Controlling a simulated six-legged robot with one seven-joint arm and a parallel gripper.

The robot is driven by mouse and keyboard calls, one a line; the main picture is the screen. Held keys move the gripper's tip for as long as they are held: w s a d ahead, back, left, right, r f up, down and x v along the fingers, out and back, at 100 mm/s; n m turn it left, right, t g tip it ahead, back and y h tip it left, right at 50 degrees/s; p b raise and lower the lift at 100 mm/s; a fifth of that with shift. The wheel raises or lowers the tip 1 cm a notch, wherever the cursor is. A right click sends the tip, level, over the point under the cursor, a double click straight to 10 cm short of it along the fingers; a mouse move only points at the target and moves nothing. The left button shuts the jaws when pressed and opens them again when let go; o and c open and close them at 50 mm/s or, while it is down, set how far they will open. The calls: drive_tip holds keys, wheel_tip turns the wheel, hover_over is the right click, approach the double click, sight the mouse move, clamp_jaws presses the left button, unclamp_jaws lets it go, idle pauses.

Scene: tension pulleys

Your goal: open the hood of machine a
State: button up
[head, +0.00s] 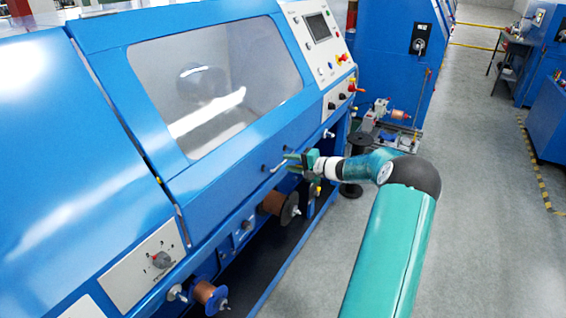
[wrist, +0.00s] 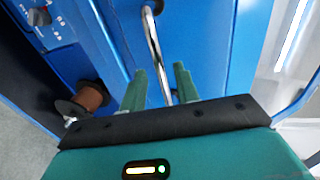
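The blue machine's hood (head: 155,125) has a large clear window (head: 215,80) and looks closed. A curved metal handle (head: 279,164) is on the hood's lower front, near its right end. My gripper (head: 291,161) is at this handle. In the wrist view, the chrome handle (wrist: 155,50) runs between the two green fingers of my gripper (wrist: 160,72), which are open with gaps beside the bar. I cannot tell how deep the bar sits between the fingers. No label naming the machine is readable.
Copper wire spools (head: 273,202) stick out below the hood. A control panel (head: 320,35) with a screen and knobs is right of the window. A knob panel (head: 150,262) is at lower left. Another blue machine (head: 395,60) stands behind. The grey floor (head: 480,200) at right is clear.

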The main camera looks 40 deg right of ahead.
sight(285, 162)
drive_tip(key=x, duration=0.3)
drive_tip(key=shift+w+a, duration=0.1)
drive_tip(key=shift+w, duration=0.1)
clamp_jaws()
